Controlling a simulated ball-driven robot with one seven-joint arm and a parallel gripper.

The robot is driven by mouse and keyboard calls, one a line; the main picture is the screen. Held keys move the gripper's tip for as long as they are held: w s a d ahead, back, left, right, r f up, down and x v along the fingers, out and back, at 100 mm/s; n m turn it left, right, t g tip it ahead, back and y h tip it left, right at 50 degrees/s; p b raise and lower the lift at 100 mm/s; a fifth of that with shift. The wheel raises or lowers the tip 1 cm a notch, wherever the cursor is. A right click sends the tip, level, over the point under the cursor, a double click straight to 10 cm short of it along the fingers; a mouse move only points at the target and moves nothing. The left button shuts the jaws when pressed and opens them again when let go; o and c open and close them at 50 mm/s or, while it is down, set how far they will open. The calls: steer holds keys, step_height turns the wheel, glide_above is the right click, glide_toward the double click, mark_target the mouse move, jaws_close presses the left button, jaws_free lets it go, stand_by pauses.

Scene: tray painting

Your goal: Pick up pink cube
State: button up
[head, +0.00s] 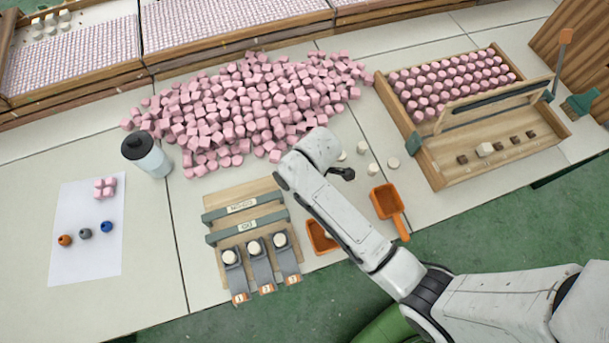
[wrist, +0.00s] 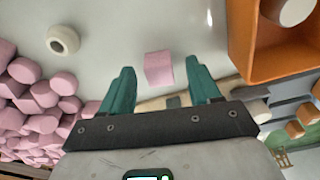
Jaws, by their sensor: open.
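In the wrist view a single pink cube (wrist: 158,69) lies apart on the pale table, between and slightly beyond my gripper's teal fingertips. My gripper (wrist: 160,80) is open, one finger on each side of the cube in the picture; I see no contact. In the head view my white arm reaches over the table and its wrist hides the fingers, and I cannot single out that cube. A large heap of pink pieces (head: 235,110) covers the back middle of the table; its edge shows at left in the wrist view.
An orange scoop (head: 387,201) lies right of my arm, near several pale round pieces. A wooden board (head: 211,203) with grey holders stands at front left. A wooden tray (head: 436,172) of pink pieces is at right. A dark-lidded jar (head: 152,160) stands left.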

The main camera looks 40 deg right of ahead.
steer(key=c, duration=1.1)
